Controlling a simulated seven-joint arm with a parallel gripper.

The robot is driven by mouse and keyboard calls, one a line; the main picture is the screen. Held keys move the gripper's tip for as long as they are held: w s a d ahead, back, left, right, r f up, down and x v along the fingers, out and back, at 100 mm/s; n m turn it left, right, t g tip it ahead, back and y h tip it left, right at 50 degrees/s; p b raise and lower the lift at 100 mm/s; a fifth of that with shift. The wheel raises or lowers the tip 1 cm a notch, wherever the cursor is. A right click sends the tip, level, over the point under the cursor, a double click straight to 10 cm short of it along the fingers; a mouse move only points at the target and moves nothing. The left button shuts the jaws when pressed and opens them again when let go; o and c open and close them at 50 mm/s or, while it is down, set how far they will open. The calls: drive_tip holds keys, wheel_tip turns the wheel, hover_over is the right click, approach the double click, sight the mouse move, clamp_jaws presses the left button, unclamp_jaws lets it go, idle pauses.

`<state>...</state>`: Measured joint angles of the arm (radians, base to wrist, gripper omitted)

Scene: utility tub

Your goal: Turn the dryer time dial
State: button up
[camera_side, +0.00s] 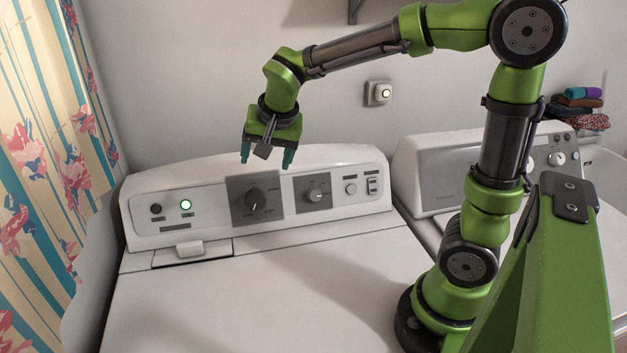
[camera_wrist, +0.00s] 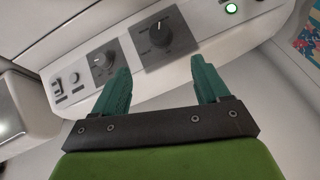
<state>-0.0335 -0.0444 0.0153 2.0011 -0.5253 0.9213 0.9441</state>
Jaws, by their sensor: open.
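The dryer's sloped white panel carries a large black dial (camera_side: 255,199) on a dark square plate, which looks like the time dial. It also shows in the wrist view (camera_wrist: 160,36), with its white pointer line near the top. A smaller dial (camera_side: 315,196) on a grey plate sits just right of it, and it shows in the wrist view (camera_wrist: 102,62) too. My gripper (camera_side: 267,156) is open and empty, pointing down above the panel, apart from both dials. In the wrist view its two green fingers (camera_wrist: 160,66) are spread below the large dial.
A green-lit indicator (camera_side: 186,204) and a black button (camera_side: 155,209) sit at the panel's left. A round button (camera_side: 351,188) and a rocker switch (camera_side: 373,185) are at its right. A second white machine (camera_side: 440,185) stands to the right. The dryer's top (camera_side: 250,300) is clear.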

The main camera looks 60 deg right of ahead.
sight(255, 201)
drive_tip(key=x, duration=1.6)
drive_tip(key=shift+f, duration=0.25)
drive_tip(key=c, duration=1)
drive_tip(key=shift+c, duration=0.2)
drive_tip(key=shift+a, duration=0.1)
